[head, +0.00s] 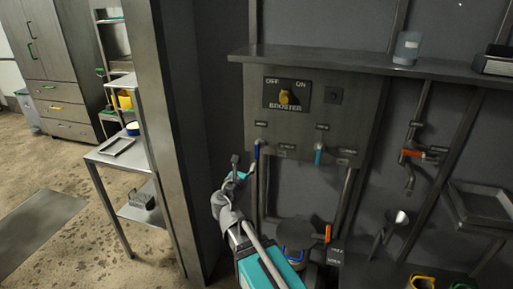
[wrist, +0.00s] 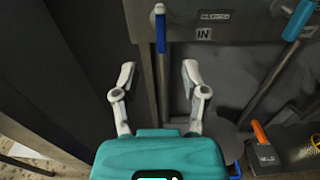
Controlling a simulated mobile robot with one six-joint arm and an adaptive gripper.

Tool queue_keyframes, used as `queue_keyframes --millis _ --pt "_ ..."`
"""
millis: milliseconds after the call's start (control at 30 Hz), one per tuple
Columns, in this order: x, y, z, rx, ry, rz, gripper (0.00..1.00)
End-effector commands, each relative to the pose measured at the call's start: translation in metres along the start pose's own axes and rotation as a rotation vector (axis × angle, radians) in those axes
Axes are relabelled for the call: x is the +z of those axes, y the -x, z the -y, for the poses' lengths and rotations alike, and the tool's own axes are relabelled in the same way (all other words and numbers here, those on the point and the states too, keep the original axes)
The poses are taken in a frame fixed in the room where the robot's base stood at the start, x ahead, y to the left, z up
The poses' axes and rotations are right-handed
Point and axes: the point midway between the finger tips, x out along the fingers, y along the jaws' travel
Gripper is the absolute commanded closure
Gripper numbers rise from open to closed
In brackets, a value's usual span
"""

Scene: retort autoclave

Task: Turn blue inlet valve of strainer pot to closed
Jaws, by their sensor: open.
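The blue valve handle (head: 257,150) hangs downward on the pipe under the left side of the grey panel. In the wrist view the blue handle (wrist: 161,34) points down, ahead of my gripper and near the midline between its fingers. An "IN" label (wrist: 204,34) is to its right. My gripper (head: 243,171) is just left of and below the handle in the head view. In the wrist view my gripper (wrist: 159,73) is open and empty, its fingers apart from the handle. A dark rounded pot (head: 296,235) is low on the wall, partly hidden by my arm.
A teal handle (head: 319,154) hangs to the right on the same panel. Orange handles sit lower (head: 328,233) and farther right (head: 411,153). A yellow booster knob (head: 285,97) is above. A grey pillar (head: 172,120) stands close on the left.

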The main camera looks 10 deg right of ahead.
Motion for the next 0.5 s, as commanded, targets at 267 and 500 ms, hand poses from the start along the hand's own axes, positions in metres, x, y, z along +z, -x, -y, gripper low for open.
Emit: queue_keyframes --millis 267,500 --pt "0.000 -0.007 -0.001 0.000 -0.002 -0.001 0.43" --pt "0.000 -0.031 -0.001 -0.002 -0.003 -0.001 0.43"
